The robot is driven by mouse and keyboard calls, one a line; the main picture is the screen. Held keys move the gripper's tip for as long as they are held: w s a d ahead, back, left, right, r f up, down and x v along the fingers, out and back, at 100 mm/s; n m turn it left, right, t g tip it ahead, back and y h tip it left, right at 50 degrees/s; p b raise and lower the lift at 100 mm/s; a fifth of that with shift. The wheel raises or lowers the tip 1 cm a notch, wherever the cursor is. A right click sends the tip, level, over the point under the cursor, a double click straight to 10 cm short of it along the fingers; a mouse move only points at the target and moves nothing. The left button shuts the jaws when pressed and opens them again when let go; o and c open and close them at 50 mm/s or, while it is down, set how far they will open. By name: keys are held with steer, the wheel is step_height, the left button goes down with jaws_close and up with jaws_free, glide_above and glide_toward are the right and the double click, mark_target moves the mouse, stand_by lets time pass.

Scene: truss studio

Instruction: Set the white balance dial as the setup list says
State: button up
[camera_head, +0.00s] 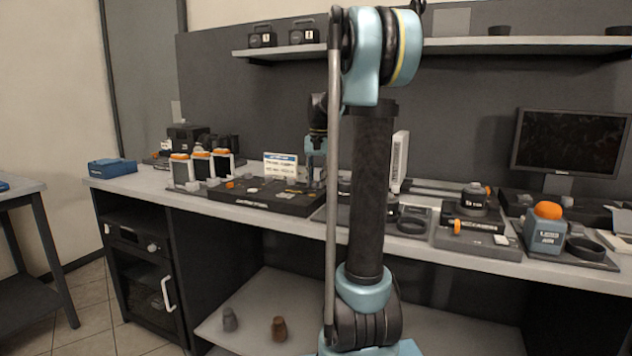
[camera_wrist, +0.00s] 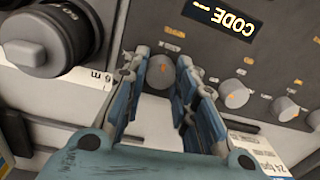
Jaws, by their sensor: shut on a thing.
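In the wrist view a dark panel (camera_wrist: 225,55) carries a row of small grey dials with orange marks. My gripper (camera_wrist: 162,66) has its two blue fingers on either side of one grey dial (camera_wrist: 161,75), and is shut on it. The small labels are not legible, so I cannot tell whether this is the white balance dial. In the head view my gripper (camera_head: 317,170) reaches down at the right part of the low black console (camera_head: 255,203). A white card with a blue header (camera_head: 281,160) stands behind the console; its text is too small to read.
More dials (camera_wrist: 235,93) sit to the right of the held one, beside a lit CODE display (camera_wrist: 228,16). A large black round part (camera_wrist: 42,40) is close on the left. Several orange-topped units (camera_head: 201,165) stand left of the console, and a monitor (camera_head: 570,142) is far right.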

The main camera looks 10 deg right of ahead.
steer(key=shift+m, duration=0.5)
steer(key=o, duration=1.1)
steer(key=r, duration=1.2)
steer(key=shift+s+d, duration=0.1)
steer(key=shift+d, duration=0.1)
